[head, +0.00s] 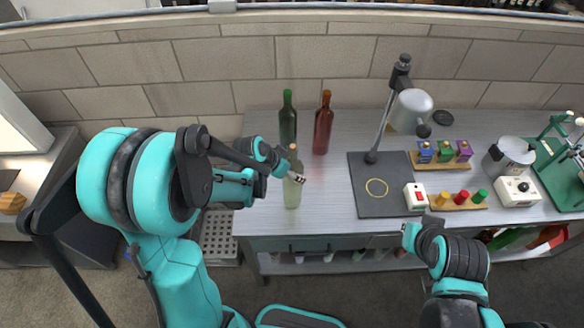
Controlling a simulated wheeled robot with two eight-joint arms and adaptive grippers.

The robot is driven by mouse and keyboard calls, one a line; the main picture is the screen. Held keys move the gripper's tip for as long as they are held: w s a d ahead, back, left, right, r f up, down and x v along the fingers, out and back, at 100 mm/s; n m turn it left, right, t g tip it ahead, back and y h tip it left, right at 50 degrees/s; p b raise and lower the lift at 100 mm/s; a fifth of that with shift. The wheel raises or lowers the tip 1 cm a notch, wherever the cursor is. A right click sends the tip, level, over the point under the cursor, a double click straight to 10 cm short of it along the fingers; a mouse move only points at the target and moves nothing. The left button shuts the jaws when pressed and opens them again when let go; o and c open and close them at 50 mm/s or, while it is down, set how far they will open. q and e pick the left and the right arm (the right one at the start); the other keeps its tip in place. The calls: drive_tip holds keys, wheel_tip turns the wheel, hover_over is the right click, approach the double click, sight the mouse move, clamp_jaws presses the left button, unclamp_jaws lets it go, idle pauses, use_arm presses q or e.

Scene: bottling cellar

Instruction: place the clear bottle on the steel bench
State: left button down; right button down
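The clear bottle (292,194), pale greenish with an orange top, is upright over the front left part of the steel bench (335,218). My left gripper (296,174) reaches it from the left. Its fingers are at the bottle's upper body and appear shut on it, covering part of the glass. I cannot tell whether the bottle's base touches the bench or is just above it. My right gripper (420,226) is at the bench's front edge, in front of the red-switch box; its fingers are too small to read.
A green bottle (288,125) and a red-brown bottle (323,130) stand behind. Right of them are a dark mat (375,198) with a yellow ring, a lamp (410,108), coloured blocks (464,151), a pot (508,155) and a white switch box (416,196). A grey crate (218,237) is left of the bench.

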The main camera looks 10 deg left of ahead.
use_arm(q)
drive_tip(key=shift+f, duration=0.15)
drive_tip(key=shift+f, duration=0.15)
drive_tip(key=shift+c, duration=2.2)
unclamp_jaws()
